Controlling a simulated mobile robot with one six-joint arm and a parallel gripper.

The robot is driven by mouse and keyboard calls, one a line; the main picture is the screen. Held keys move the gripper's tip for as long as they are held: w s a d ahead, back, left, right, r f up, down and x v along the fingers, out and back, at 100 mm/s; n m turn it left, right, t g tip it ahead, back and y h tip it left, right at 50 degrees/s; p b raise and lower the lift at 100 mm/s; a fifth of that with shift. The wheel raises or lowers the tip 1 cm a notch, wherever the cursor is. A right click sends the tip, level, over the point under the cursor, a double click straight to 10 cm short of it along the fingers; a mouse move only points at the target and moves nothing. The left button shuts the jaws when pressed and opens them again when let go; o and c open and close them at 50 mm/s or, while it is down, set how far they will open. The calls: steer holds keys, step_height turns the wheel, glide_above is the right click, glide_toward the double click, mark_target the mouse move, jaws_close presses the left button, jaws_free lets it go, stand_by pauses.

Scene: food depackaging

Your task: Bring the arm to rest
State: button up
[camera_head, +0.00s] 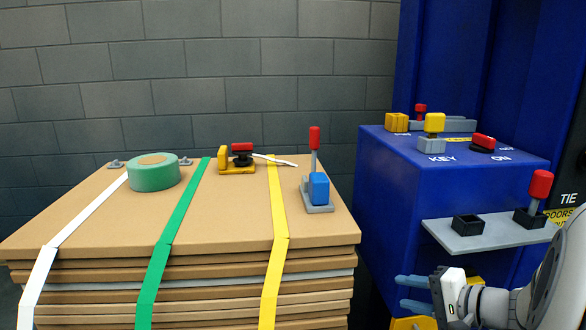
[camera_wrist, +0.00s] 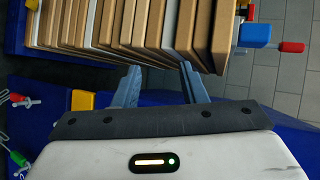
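My gripper (camera_head: 402,293) is at the lower right of the head view, in front of the blue machine (camera_head: 405,190). Its two blue-grey fingers point left and stand apart with nothing between them. In the wrist view my gripper (camera_wrist: 160,68) also shows two spread, empty fingers. Beyond them is the edge of a stack of brown boards (camera_wrist: 115,30). A clear gap shows between my gripper and the board stack (camera_head: 200,290) in the head view.
The stack carries green tape (camera_head: 154,176), white, green and yellow straps, and a red-handled clamp (camera_head: 318,190). A grey shelf (camera_head: 490,237) with two black holders juts from the machine above my gripper. A yellow key switch (camera_head: 434,124) stands on the machine top.

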steer(key=s+a+r+n+g+h+p, duration=0.2)
steer(key=s+a+r+n+g+p, duration=0.4)
steer(key=s+a+r+g+p, duration=0.45)
step_height(320, 180, up, 12)
steer(key=s+n+t+h+p, duration=0.2)
steer(key=h+p, duration=0.4)
steer(key=p, duration=0.7)
steer(key=shift+d+n+t+h, duration=0.25)
steer(key=shift+n+t, duration=0.2)
steer(key=shift+n, duration=0.75)
